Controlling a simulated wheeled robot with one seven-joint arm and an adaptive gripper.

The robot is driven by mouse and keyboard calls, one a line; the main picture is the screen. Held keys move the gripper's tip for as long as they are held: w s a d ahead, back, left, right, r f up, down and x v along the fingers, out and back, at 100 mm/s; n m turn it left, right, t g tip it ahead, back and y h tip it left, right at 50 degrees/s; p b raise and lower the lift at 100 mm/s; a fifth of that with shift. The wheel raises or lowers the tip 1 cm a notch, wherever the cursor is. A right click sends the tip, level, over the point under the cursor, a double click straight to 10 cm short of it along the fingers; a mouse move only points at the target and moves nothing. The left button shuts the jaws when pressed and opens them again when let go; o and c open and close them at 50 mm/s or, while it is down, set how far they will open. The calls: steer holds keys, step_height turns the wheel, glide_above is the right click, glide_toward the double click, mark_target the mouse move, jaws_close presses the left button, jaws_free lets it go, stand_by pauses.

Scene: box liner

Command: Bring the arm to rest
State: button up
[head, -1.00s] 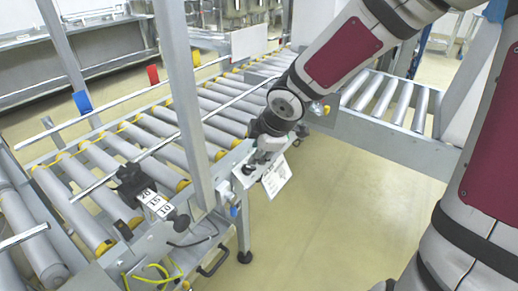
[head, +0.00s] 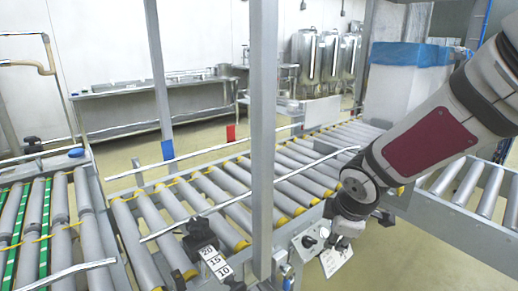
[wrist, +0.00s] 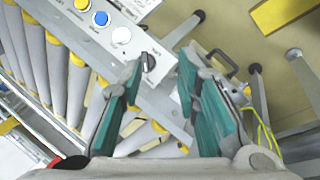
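My arm reaches in from the right side of the head view, over the roller conveyor (head: 285,175). Its dark wrist end is above the conveyor's near edge, close to the control panel (head: 318,240). The fingers are hard to make out there. Beyond the fingers, the wrist view shows the panel's blue button (wrist: 101,18) and black knob (wrist: 148,61). I cannot tell if the fingers touch anything.
A white box with a blue liner (head: 410,55) stands at the conveyor's back right. A metal post (head: 262,130) rises in front of the conveyor. Another roller line (head: 60,215) is at left. Steel tanks (head: 320,55) stand behind. Floor at lower right is clear.

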steer(key=s+d+r+m+g+h, duration=0.2)
steer(key=s+r+m, duration=0.2)
steer(key=s, duration=0.4)
steer(key=s+d+r+m+g+h, duration=0.1)
steer(key=s+d+r+m+h, duration=0.2)
steer(key=s, duration=0.5)
steer(key=s+a+r+m+g+y, duration=0.1)
steer(key=s+a+r+m+y, duration=0.2)
steer(key=s, duration=0.5)
steer(key=s+a+m+g+y, duration=0.1)
steer(key=s+a+m+y, duration=0.25)
steer(key=s, duration=0.45)
step_height(320, 180, up, 31)
steer(key=t+p, duration=0.4)
steer(key=p, duration=2.4)
steer(key=shift+f+h+p, duration=0.15)
steer(key=shift+h+p, duration=0.15)
steer(key=shift+h, duration=0.05)
